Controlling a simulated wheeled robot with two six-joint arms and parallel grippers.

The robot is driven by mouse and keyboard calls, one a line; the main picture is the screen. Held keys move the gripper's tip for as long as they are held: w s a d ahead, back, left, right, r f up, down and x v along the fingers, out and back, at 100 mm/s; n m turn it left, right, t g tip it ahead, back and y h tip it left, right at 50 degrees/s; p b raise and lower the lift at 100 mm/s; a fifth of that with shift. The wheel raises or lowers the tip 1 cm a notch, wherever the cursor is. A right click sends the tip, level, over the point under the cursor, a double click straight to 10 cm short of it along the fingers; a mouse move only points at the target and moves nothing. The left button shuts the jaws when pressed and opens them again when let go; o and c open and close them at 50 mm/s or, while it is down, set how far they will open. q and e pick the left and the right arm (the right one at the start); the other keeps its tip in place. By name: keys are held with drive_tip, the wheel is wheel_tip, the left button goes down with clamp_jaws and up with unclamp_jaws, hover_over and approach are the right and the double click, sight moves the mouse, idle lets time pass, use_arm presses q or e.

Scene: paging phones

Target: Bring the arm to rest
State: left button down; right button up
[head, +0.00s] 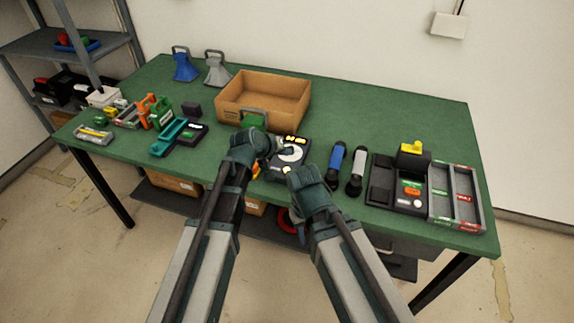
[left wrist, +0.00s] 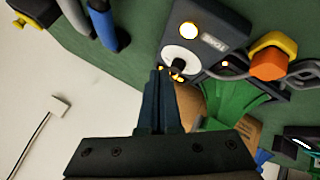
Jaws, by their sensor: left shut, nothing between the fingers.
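My left gripper (head: 265,145) is over the front middle of the green table (head: 350,95), beside a dark device (head: 291,157) with a pale dial and lit yellow buttons. In the left wrist view the left fingers (left wrist: 158,78) are together and empty, their tips close to the device's dial (left wrist: 183,58); I cannot tell whether they touch it. My right gripper (head: 303,205) is lower, at the table's front edge to the right of the device. Its fingertips are not clear enough to show their opening.
A cardboard box (head: 265,92) stands behind the device. Blue and grey handheld tools (head: 337,165) lie to the right, then a dark unit with a yellow-topped part (head: 413,150) and a grey tray (head: 457,195). Several small devices crowd the left. The back right tabletop is clear.

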use_arm(q)
drive_tip(key=s+a+f+m+g+y, duration=0.2)
drive_tip(key=s, duration=0.6)
drive_tip(key=s+a+f+m+g+y, duration=0.1)
drive_tip(key=s+g+y, duration=0.1)
drive_tip(key=s, duration=0.7)
drive_tip(key=s+a+f+m+g+y, duration=0.2)
drive_tip(key=s+g, duration=0.1)
drive_tip(key=s, duration=0.5)
drive_tip(key=shift+s+a+f+m+g+y+p, duration=0.3)
drive_tip(key=shift+s+g+y+p, duration=0.1)
drive_tip(key=shift+p, duration=0.05)
drive_tip(key=c, duration=1.6)
unclamp_jaws()
